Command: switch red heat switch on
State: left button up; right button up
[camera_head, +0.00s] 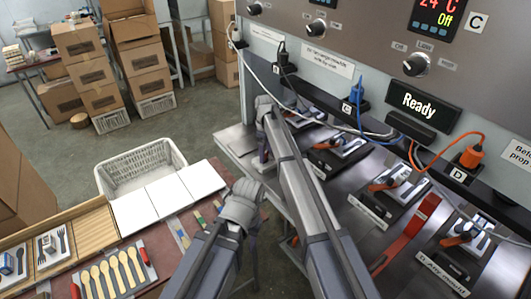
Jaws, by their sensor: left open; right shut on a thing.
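I cannot make out a red switch with certainty. The control panel (375,35) at the upper right carries a display (437,17) with red digits reading "24°C" and yellow "Off". A dark knob (415,65) sits below it, with more knobs to the left. My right gripper (264,108) is shut at the left end of the press bench, below the panel; what it holds is hidden. My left gripper (242,203) is open near the red-brown table's right edge, apart from the panel. Its fingertips are hard to see.
A black "Ready" display (420,102), a blue plug (357,90) and an orange plug (470,155) line the panel's lower edge, with loose cables. A red strip (407,238) lies among the press stations. A white basket (140,165) and wooden spoons (115,270) are at left.

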jog(key=shift+c, duration=0.7)
jog(key=shift+m, duration=0.3)
jog(key=m, duration=0.4)
jog(key=shift+s+m, duration=0.1)
jog(key=shift+m, duration=0.3)
jog(key=m, duration=0.6)
jog(key=shift+a, duration=0.2)
jog(key=shift+m, duration=0.4)
jog(key=o, duration=1.4)
